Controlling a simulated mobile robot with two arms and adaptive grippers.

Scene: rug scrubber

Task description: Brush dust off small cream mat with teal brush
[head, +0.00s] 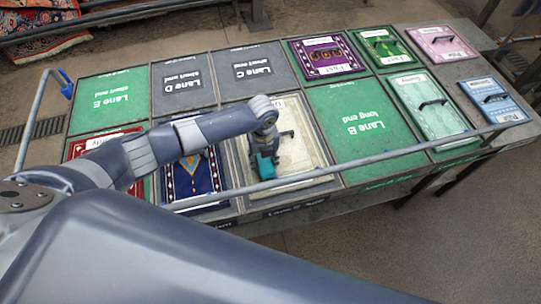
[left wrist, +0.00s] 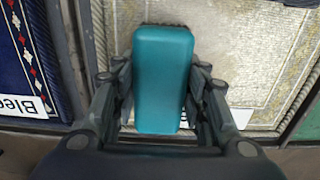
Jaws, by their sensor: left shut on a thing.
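The cream mat (head: 305,150) lies flat in a framed lane near the middle of the table. Its pale, patterned surface with a woven border also fills much of the left wrist view (left wrist: 255,55). My left gripper (head: 265,150) is over the left part of this mat and is shut on the teal brush (head: 265,168). In the left wrist view the teal block of the brush (left wrist: 162,75) sits between the two fingers. Its underside is hidden, so I cannot tell whether it touches the mat. I cannot make out dust. My right gripper is not in view.
A navy mat (head: 200,178) lies just left of the cream one. Green Lane B (head: 362,125) is bare on the right. Several coloured mats with dark handles lie beyond. A grey rail (head: 370,160) runs along the table's near edge.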

